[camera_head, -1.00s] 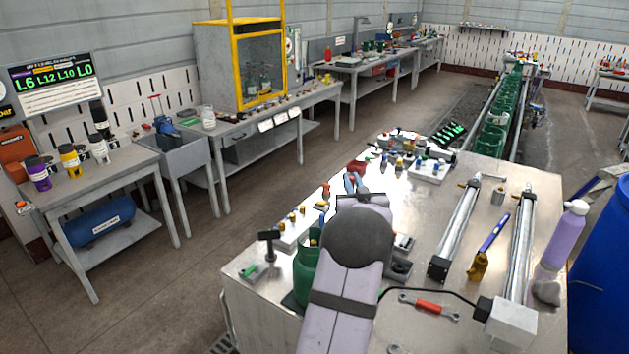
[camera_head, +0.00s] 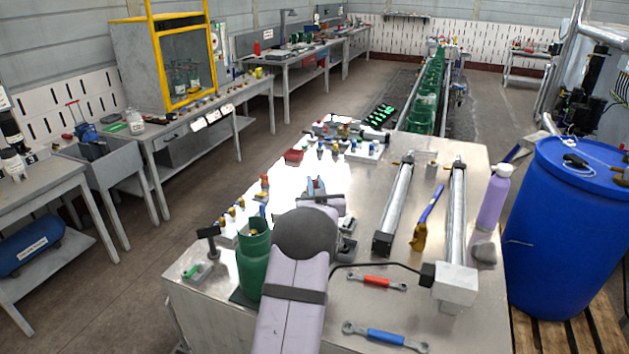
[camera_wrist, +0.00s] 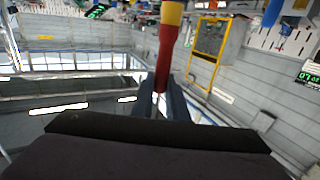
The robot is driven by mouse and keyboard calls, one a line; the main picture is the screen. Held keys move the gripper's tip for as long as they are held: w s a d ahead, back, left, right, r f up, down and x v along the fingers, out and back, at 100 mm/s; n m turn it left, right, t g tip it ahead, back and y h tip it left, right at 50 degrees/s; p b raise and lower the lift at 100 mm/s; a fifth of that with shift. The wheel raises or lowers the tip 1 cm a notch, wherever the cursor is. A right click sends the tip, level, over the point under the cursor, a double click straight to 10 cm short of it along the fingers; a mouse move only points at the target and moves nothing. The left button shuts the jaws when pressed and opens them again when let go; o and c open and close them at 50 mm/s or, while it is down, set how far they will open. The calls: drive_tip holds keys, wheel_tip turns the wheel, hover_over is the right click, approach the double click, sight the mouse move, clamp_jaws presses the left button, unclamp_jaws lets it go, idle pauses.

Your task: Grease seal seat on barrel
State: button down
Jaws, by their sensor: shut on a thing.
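My gripper (camera_head: 316,186) is low over the metal workbench, mostly hidden behind my own arm in the head view. In the wrist view its two blue-grey fingers (camera_wrist: 161,92) are closed on a slim red object with a yellow end (camera_wrist: 166,50). This object is not clearly seen in the head view. Two silver tubular barrels lie on the bench to the right of my gripper: a left one (camera_head: 398,208) and a right one (camera_head: 457,215). A blue-handled tool with a yellow end (camera_head: 428,212) lies between them. Nothing held touches either barrel.
A green cylinder (camera_head: 252,262) stands left of my arm. Red and blue wrenches (camera_head: 386,337) lie at the front. A purple bottle (camera_head: 494,198) stands at the right edge, beside a blue drum (camera_head: 570,235). Small fittings crowd the bench's left and far sides.

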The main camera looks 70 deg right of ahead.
wheel_tip(320, 180, down, 5)
drive_tip(key=shift+b, duration=1.05)
drive_tip(key=shift+a+p, duration=1.35)
drive_tip(key=shift+a, duration=0.7)
drive_tip(key=shift+d+f+b, duration=0.2)
drive_tip(key=shift+d+b, duration=0.4)
drive_tip(key=shift+d, duration=0.5)
drive_tip(key=shift+d+f+b, duration=0.2)
drive_tip(key=shift+d+b, duration=0.4)
drive_tip(key=shift+d, duration=0.45)
drive_tip(key=shift+a+r+p, duration=0.1)
drive_tip(key=shift+r+p, duration=1.8)
drive_tip(key=shift+r, duration=2.25)
drive_tip(key=shift+w, duration=0.1)
